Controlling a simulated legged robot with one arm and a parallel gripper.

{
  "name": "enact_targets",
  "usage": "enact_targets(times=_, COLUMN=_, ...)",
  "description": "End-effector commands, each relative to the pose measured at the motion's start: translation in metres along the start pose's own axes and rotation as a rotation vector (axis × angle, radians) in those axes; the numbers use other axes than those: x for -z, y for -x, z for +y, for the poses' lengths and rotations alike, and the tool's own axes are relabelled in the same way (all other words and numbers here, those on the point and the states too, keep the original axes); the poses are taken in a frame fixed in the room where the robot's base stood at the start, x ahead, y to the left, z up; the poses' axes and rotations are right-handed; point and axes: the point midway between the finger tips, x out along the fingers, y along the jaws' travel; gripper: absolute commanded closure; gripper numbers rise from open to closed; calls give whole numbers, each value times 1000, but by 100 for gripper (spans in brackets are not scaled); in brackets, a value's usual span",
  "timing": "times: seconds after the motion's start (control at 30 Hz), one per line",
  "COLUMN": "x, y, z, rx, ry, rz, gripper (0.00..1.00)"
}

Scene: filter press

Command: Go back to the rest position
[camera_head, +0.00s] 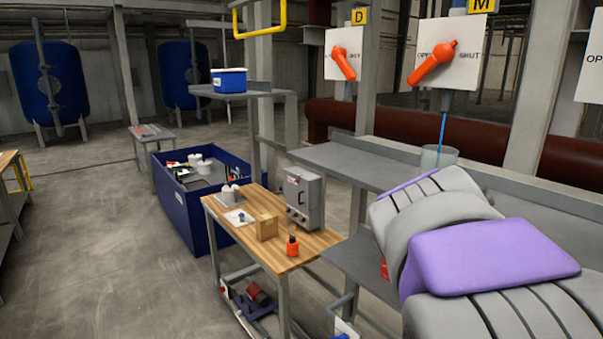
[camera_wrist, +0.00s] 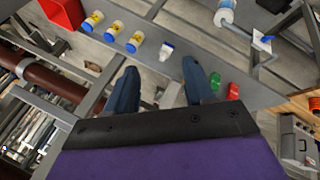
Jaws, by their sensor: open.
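My gripper (camera_wrist: 156,92) shows in the wrist view with its two dark blue fingers apart and nothing between them. Behind the fingers is a grey shelf with several small containers. In the head view my grey and purple arm fills the lower right, and the gripper itself cannot be made out there. The arm hides part of the grey bench behind it.
A wooden table (camera_head: 290,262) carries a grey box (camera_head: 304,198) and a cardboard block (camera_head: 267,227). A blue bin (camera_head: 222,217) stands behind it. Valve panels with orange handles (camera_head: 432,62) rise behind the bench.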

Motion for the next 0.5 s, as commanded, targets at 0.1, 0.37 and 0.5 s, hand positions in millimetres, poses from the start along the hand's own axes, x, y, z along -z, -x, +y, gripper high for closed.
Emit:
enact_targets(times=0.1, x=-66, y=-27, z=-18, rx=104, ry=89, rz=-100, gripper=47)
enact_targets(times=0.37, x=-206, y=-63, z=-66, rx=342, ry=290, rz=-282, gripper=47)
enact_targets(times=0.5, x=-257, y=-70, z=-83, rx=433, ry=363, rz=-335, gripper=47)
